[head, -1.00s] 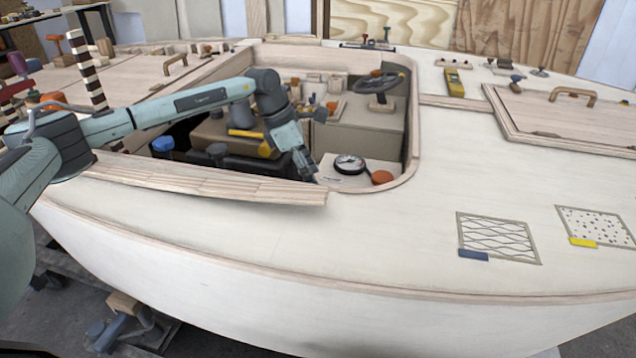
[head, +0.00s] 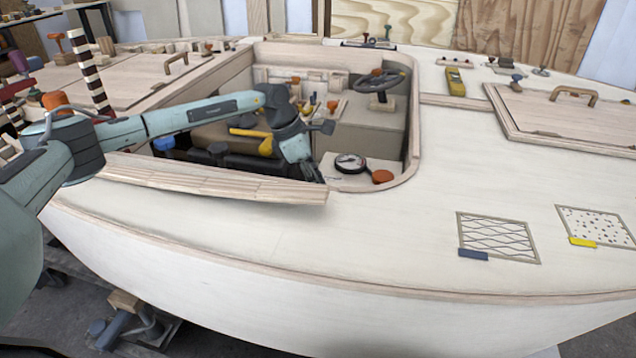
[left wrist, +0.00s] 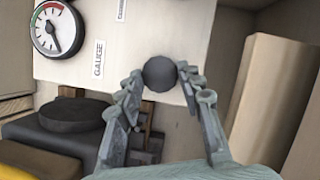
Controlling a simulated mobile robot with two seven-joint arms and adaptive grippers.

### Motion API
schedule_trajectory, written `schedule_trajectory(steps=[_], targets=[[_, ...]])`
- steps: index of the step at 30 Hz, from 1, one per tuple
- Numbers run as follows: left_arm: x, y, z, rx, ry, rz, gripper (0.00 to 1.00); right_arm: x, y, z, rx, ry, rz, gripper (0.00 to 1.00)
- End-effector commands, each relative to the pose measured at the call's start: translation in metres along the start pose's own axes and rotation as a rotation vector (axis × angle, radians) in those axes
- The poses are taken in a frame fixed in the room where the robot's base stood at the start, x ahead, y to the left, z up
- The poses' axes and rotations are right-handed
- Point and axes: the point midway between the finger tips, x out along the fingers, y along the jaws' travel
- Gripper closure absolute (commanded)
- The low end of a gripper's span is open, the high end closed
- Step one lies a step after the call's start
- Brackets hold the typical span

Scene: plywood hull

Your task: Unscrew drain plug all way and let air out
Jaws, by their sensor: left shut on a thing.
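My left gripper (head: 320,180) reaches down into the open cockpit, beside the white panel (head: 345,182) at its near right corner. In the left wrist view the gripper (left wrist: 160,82) is shut on a dark round plug (left wrist: 160,72), one finger on each side of it. The plug is in front of the white panel, and I cannot tell how far it is screwed in. The plug is hidden in the head view. My right gripper is not in view.
An orange knob (head: 382,177) stands beside the gauge. The cockpit's wooden rim (head: 215,184) runs close under my left arm. A steering wheel (head: 378,82) is further back. A dark round cap (left wrist: 72,114) lies below left in the left wrist view.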

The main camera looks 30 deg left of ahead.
Motion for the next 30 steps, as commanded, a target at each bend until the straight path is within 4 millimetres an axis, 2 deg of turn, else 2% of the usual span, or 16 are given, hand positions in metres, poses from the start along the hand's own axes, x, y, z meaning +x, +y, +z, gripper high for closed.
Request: schedule_trajectory(steps=[8,20,30], targets=[[0.001,-0.001,0.0,-0.043,0.001,0.017,0.92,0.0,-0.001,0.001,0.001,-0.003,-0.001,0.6],[0.0,-0.004,0.0,-0.283,0.0,0.117,0.92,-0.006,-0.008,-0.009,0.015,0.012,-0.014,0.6],[0.001,-0.005,0.001,-0.458,-0.001,0.189,0.92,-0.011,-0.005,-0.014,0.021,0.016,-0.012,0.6]])
